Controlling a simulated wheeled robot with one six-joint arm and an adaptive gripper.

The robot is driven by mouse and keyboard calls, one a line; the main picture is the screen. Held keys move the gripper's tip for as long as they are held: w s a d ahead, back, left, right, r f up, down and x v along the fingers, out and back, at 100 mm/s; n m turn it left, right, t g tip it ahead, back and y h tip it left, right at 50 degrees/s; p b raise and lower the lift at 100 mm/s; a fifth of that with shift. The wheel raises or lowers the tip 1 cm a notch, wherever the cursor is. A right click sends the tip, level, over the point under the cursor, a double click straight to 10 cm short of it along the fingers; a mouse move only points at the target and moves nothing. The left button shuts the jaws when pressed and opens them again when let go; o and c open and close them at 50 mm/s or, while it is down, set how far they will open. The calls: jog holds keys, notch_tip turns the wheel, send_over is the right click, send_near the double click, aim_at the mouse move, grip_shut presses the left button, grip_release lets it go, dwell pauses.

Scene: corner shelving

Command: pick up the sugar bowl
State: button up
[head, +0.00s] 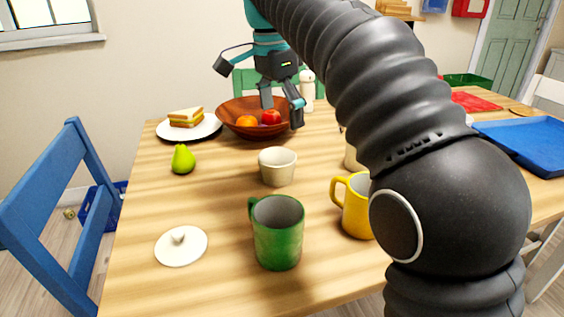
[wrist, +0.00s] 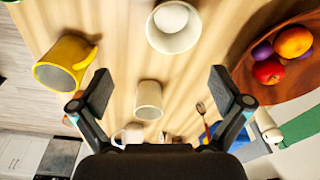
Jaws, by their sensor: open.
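A cream, handleless tapered bowl (head: 278,167) stands upright and open on the table, left of my arm; it fits a sugar bowl. In the wrist view, it appears to be the pale bowl (wrist: 174,27) at the top. A loose white knobbed lid (head: 181,245) lies at the table's front left. A second cream vessel (head: 352,157) is mostly hidden by my arm; it seems to be the cup (wrist: 149,100) seen between my fingers. I cannot be sure which is the sugar bowl. My gripper (head: 282,103) is open and empty, above the table's far part.
A green mug (head: 278,232) and yellow mug (head: 354,207) stand nearer. A wooden fruit bowl (head: 232,118) is behind, with a sandwich plate (head: 212,128) and pear (head: 183,159) left. A white cup (wrist: 130,132) and spoon (wrist: 200,108) show too. Blue tray (head: 520,143) at right.

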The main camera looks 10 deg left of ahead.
jog(key=a, duration=0.2)
jog(key=b, duration=0.3)
send_near(277, 164)
jog(key=s+d+f, duration=0.1)
jog(key=s+f, duration=0.1)
jog(key=shift+s+d+f, duration=0.35)
jog(key=shift+d+f, duration=0.05)
jog(key=shift+w+f+b, duration=0.15)
jog(key=shift+f+b, duration=0.15)
jog(key=shift+f, duration=1.2)
jog(key=shift+w+f+b, duration=0.2)
jog(key=shift+f+b, duration=0.1)
jog(key=shift+f, duration=1.2)
jog(key=c, duration=1.2)
